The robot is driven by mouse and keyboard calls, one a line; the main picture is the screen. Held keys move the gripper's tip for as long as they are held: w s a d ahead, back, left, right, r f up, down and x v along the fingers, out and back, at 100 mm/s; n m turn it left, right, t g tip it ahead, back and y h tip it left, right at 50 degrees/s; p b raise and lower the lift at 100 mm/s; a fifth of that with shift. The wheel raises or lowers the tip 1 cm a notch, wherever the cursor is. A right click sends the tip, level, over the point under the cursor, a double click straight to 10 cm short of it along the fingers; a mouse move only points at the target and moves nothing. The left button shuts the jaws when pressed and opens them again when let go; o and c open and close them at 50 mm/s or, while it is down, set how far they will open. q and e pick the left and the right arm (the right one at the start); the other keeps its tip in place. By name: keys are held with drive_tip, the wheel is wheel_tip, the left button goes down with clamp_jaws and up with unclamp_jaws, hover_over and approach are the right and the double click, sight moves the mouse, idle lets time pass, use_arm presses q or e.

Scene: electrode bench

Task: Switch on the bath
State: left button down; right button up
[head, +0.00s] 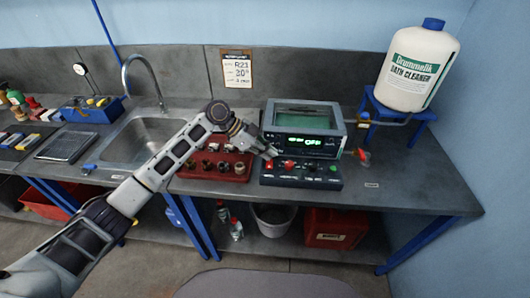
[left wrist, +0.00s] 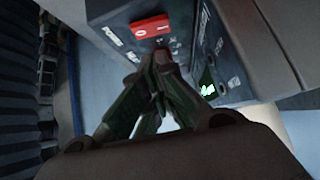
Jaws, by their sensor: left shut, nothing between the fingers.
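The bath (head: 338,127) is a grey box with a greenish top, standing on the bench. Its green display (head: 312,142) appears to read OFF. A dark control panel (head: 300,180) along its front carries red and green controls. My left gripper (head: 268,153) is shut and empty, with its tips at the left end of the panel. In the left wrist view a red rocker switch (left wrist: 150,27), marked with 0 and I beside a POWER label, lies just beyond the closed fingertips (left wrist: 162,58). I cannot tell whether they touch the panel. My right gripper is out of view.
A red tray (head: 205,177) of small parts sits left of the bath, partly behind my left arm. A sink (head: 143,138) is farther left. A white bath cleaner jug (head: 420,65) stands on a blue stand at the right.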

use_arm(q)
drive_tip(key=shift+r+p, duration=0.35)
drive_tip(key=shift+r, duration=0.3)
drive_tip(key=b+v, duration=0.2)
drive_tip(key=v, duration=0.7)
drive_tip(key=shift+a, duration=0.35)
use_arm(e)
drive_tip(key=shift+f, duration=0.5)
use_arm(q)
drive_tip(key=shift+s+r, duration=0.1)
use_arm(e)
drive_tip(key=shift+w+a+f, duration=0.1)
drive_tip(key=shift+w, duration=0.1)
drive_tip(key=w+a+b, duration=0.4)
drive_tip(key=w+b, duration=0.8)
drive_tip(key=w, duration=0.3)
use_arm(q)
drive_tip(key=b, duration=0.9)
drive_tip(key=shift+w+r+t, duration=0.2)
drive_tip(key=shift+w+t, duration=0.1)
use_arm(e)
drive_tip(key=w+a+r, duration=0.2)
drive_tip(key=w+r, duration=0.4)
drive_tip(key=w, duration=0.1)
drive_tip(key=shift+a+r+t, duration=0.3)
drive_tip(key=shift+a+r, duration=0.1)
